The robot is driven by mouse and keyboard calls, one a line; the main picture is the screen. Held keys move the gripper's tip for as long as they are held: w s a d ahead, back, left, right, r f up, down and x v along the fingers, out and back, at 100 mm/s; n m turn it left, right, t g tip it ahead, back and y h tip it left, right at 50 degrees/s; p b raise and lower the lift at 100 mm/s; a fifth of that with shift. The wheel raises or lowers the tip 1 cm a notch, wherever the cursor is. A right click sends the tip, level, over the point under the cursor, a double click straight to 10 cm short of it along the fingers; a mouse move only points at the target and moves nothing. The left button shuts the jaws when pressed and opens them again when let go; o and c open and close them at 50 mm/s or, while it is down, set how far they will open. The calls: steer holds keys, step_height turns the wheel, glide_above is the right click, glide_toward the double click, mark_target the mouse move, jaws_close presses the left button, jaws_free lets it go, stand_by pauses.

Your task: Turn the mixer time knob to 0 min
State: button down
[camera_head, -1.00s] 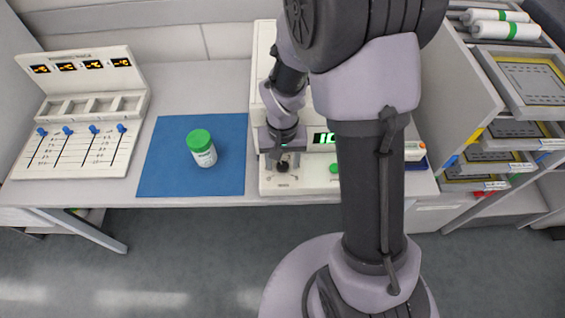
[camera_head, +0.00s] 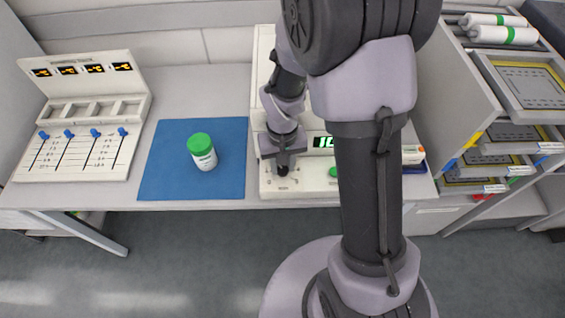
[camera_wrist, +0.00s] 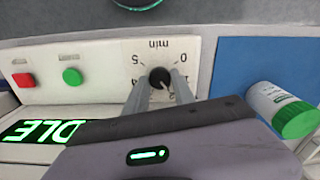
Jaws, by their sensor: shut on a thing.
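The mixer time knob (camera_wrist: 160,78) is a small black dial on the white front panel (camera_wrist: 110,72) of the mixer. A printed scale marked "min" rings it, with 5 at upper left and 0 at upper right in the wrist view. A pale mark on the knob points to the lower right there, toward labels partly hidden by a finger. My gripper (camera_wrist: 159,88) is shut on the knob, one finger on each side. In the head view my gripper (camera_head: 283,166) is at the front left of the mixer and mostly covers the knob.
A red button (camera_wrist: 24,80) and a green button (camera_wrist: 72,77) sit beside the scale, with a lit green display (camera_wrist: 45,131) near them. A green-lidded jar (camera_head: 203,152) stands on a blue mat (camera_head: 165,165). A slider panel (camera_head: 80,150) is at left.

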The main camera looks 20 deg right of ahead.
mark_target(282, 169)
steer(key=n+p, duration=0.1)
steer(key=n, duration=0.4)
steer(key=shift+p, duration=0.35)
steer(key=shift+n, duration=0.4)
steer(key=c, duration=1.1)
jaws_free()
steer(key=shift+o, duration=0.2)
step_height(282, 169, up, 17)
steer(key=p, duration=0.7)
steer(key=shift+r, duration=0.2)
